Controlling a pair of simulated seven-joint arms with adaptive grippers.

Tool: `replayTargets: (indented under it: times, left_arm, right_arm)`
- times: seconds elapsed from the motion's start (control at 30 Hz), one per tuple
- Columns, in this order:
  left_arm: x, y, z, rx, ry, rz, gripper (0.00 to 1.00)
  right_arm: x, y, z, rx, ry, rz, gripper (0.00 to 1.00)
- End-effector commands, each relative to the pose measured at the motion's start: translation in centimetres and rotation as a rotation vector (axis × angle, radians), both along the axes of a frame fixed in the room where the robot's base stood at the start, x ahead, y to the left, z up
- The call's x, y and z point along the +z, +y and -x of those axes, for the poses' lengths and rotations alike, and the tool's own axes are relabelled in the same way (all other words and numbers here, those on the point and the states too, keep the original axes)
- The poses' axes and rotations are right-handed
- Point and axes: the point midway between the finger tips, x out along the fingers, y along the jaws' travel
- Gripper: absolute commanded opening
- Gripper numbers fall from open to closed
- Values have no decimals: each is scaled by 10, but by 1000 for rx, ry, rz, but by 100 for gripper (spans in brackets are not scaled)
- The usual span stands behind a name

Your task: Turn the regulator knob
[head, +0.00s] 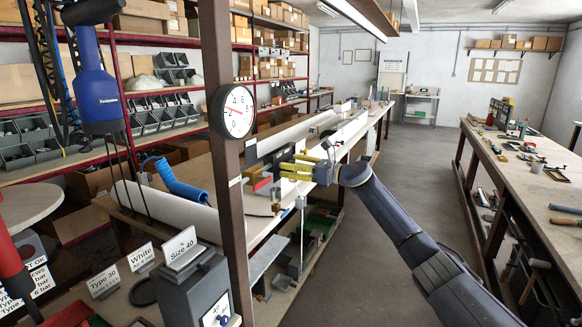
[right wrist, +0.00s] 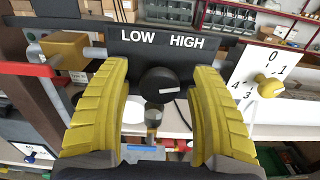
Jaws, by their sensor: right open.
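In the right wrist view a round black knob (right wrist: 154,84) with a short white mark sits below a black plate (right wrist: 125,39) lettered LOW and HIGH. The mark lies nearly level, on the right part of the knob. My right gripper (right wrist: 160,100) is open, with one yellow finger left and one right of the knob, and a gap shows on both sides. In the head view my right gripper (head: 297,167) is at the bench fittings, and the knob cannot be made out there. My left gripper is not in view.
Right of the knob, a yellow knob (right wrist: 269,85) stands on a white numbered plate (right wrist: 252,69). To its left is a brass block (right wrist: 65,50) with a red bar (right wrist: 26,71). In the head view a post (head: 222,185) carries a round gauge (head: 238,112), left of my gripper.

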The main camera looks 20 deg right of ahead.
Motion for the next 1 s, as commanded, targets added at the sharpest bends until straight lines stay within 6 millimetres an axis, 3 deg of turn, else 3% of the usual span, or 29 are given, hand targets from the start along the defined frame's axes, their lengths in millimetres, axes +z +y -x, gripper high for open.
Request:
replayTargets:
  times: [0.3,0.77,1.0]
  left_arm:
    - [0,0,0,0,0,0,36]
    - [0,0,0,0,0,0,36]
    - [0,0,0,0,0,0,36]
  right_arm:
    - [0,1,0,0,0,0,61]
    - [0,0,0,0,1,1,8]
    - [-1,0,-1,-1,15,-13,6]
